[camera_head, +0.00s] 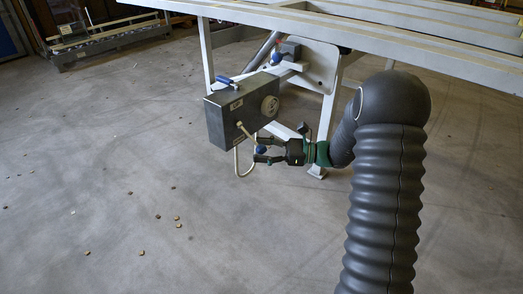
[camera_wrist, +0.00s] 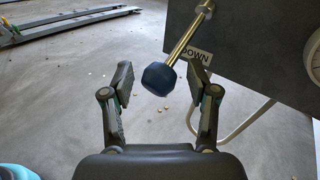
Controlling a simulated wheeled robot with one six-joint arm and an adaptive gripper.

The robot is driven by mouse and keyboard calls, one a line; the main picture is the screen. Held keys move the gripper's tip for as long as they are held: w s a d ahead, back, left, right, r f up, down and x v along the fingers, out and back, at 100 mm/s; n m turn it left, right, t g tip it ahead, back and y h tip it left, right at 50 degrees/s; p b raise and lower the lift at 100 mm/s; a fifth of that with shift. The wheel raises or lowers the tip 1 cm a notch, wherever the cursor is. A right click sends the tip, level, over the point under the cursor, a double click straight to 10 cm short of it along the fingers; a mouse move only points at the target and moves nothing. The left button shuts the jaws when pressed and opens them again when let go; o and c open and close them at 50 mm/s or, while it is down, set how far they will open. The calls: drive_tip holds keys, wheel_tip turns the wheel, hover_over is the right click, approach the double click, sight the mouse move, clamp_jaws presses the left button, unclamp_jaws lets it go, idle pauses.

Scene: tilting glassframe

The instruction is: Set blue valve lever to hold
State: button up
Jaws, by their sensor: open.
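A brass lever rod (camera_wrist: 185,38) with a dark blue knob (camera_wrist: 161,78) sticks out from the dark grey box (camera_head: 232,112). In the wrist view it slants down and left from a brass pivot, past a label reading DOWN (camera_wrist: 197,55). The knob also shows in the head view (camera_head: 261,149). My gripper (camera_head: 264,150) is open, its two fingers on either side of the knob, with a visible gap on both sides in the wrist view. No hold marking is readable.
The box hangs beneath a light metal frame (camera_head: 400,40) and carries a round pale dial (camera_head: 269,106). A pale hose (camera_head: 237,161) loops below it. A metal leg (camera_head: 329,108) stands behind my gripper. The floor at left is open, with scattered small bits.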

drive_tip(key=shift+a, duration=0.15)
clamp_jaws()
drive_tip(key=shift+r, duration=0.1)
